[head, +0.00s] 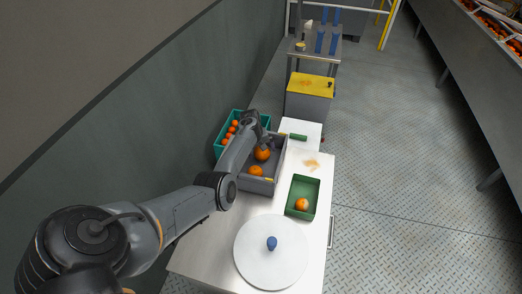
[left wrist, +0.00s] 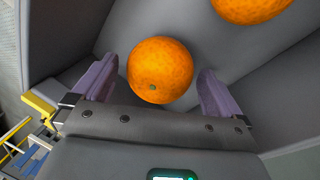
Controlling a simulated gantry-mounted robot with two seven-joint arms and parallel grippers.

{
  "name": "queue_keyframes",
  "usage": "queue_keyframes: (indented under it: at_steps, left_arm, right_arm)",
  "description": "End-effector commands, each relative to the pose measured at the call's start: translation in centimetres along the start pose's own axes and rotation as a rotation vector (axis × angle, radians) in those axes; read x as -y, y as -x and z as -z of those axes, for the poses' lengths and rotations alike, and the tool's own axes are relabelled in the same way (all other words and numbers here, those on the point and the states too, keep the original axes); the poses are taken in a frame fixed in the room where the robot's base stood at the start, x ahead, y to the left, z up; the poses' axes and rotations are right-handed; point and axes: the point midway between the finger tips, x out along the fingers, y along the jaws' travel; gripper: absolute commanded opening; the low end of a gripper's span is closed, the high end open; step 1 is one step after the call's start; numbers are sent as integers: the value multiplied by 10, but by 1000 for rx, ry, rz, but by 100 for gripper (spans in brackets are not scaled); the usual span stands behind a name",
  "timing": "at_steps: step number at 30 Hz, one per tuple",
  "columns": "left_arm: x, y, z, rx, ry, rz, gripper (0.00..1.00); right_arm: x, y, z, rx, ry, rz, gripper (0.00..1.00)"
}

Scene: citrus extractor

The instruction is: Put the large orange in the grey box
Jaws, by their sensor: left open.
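The grey box (head: 276,178) stands on the metal table and has two oranges in it. The one closer to my gripper looks like the large orange (head: 262,154); another orange (head: 256,171) lies nearer the box's front end. My left gripper (head: 266,145) is over the far part of the box, pointing down. In the left wrist view its fingers are open, with an orange (left wrist: 160,70) between them and a gap on each side. A second orange (left wrist: 250,8) shows at the top edge there. My right gripper is not in view.
A green tray (head: 291,207) with a small orange (head: 302,204) stands right of the box. A round white board (head: 258,262) with a blue knob is in front. A teal crate (head: 219,150) of oranges is at the left, near the wall. A green object (head: 298,137) lies behind.

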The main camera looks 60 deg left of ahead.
Motion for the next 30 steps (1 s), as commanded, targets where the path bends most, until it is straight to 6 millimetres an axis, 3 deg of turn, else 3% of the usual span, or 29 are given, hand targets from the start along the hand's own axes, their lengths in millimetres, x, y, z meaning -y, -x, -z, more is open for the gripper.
queue_keyframes:
  at_steps: [18,24,30]
  left_arm:
    - [0,90,1,-3,0,0,100]
    - [0,104,0,-2,0,0,100]
    - [0,107,0,-1,0,0,100]
  right_arm:
    - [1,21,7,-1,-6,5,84]
    - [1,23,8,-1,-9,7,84]
    - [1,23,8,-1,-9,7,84]
